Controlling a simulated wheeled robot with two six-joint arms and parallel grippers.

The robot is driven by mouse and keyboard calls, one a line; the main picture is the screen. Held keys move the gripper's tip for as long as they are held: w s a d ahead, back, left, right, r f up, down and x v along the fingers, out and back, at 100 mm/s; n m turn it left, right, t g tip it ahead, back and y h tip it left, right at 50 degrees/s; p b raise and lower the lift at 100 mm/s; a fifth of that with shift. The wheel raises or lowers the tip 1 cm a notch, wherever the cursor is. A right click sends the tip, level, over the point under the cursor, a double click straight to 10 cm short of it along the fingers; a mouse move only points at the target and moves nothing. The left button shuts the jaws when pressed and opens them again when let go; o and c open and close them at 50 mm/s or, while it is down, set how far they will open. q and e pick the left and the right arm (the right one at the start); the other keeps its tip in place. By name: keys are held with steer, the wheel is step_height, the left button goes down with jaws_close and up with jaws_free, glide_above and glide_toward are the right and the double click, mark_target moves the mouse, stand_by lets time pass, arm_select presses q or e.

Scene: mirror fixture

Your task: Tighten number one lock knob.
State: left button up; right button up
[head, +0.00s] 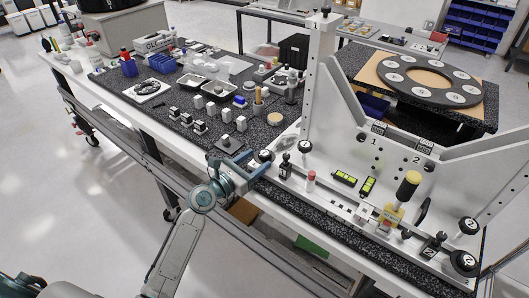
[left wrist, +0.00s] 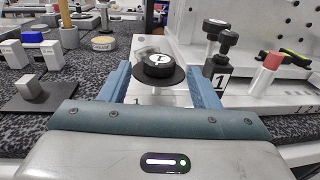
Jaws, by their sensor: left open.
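The number one lock knob is a round black knob (left wrist: 160,64) with a white label marked 1, upright on the fixture's pale base. It also shows in the head view (head: 266,155) at the left end of the mirror fixture (head: 345,120). My left gripper (head: 257,164) is open, reaching in from the front left. In the left wrist view, its blue fingers (left wrist: 158,80) stand on either side of the knob, with visible gaps; contact cannot be made out. My right gripper is not in view.
A black clamp block (head: 286,167) marked 1 and a red-capped cylinder (head: 310,181) stand just right of the knob. Another black knob (head: 305,147) is close behind. Several small blocks and bins crowd the dark mat to the left. The floor in front is clear.

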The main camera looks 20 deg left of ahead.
mark_target(260, 157)
arm_select(q)
steer(key=x, duration=0.4)
steer(key=shift+w+d, duration=0.1)
steer(key=shift+w, duration=0.1)
steer(key=shift+c, duration=0.5)
